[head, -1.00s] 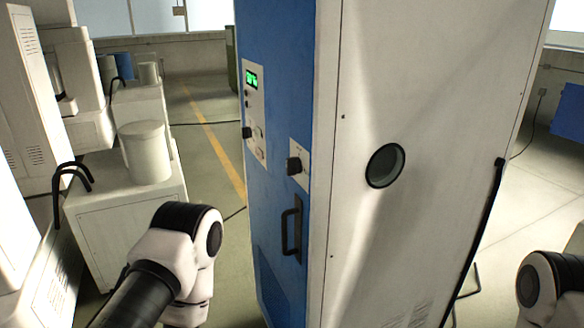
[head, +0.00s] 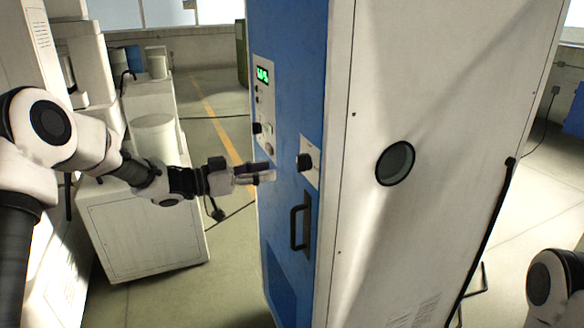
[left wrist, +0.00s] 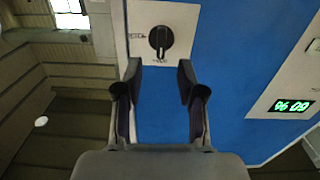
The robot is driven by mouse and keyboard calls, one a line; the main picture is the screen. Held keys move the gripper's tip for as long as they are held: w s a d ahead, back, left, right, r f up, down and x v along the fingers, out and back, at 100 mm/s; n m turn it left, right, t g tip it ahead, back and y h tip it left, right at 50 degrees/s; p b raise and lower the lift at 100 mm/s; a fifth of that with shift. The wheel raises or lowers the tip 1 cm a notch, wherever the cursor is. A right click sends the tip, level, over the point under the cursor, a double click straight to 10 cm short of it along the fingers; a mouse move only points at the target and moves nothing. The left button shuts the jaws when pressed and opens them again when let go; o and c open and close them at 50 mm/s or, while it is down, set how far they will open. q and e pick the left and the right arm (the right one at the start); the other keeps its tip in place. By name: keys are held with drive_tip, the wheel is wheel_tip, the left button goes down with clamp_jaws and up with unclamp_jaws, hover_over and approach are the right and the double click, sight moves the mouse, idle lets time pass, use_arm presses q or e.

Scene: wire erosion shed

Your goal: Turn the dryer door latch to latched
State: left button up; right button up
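The dryer is a tall cabinet with a blue front (head: 285,100) and a white side. Its door latch is a black rotary knob (head: 305,161) on a small white plate above the black door handle (head: 299,228). In the left wrist view the knob (left wrist: 161,41) sits just beyond the fingertips, centred between them, with its bar roughly upright in that picture. My left gripper (head: 268,175) is in front of the blue door, to the left of the knob; in the left wrist view its fingers (left wrist: 159,80) are apart with nothing between them. My right gripper is not visible.
A control panel (head: 264,110) with a green display and small knobs is left of the latch. White cabinets (head: 150,235) with a white drum (head: 154,139) stand behind my left arm. A cable (head: 220,215) lies on the floor.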

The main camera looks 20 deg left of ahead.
sight(297, 156)
use_arm(q)
drive_tip(key=w+d, duration=0.1)
drive_tip(key=w+d+r+p, duration=0.1)
drive_tip(key=w+d, duration=0.1)
drive_tip(key=w+d+r+p, duration=0.1)
drive_tip(key=d, duration=0.1)
drive_tip(key=shift+w+d+r, duration=0.2)
drive_tip(key=shift+w+r, duration=0.05)
drive_tip(key=shift+w+d, duration=0.15)
drive_tip(key=shift+d, duration=0.2)
clamp_jaws()
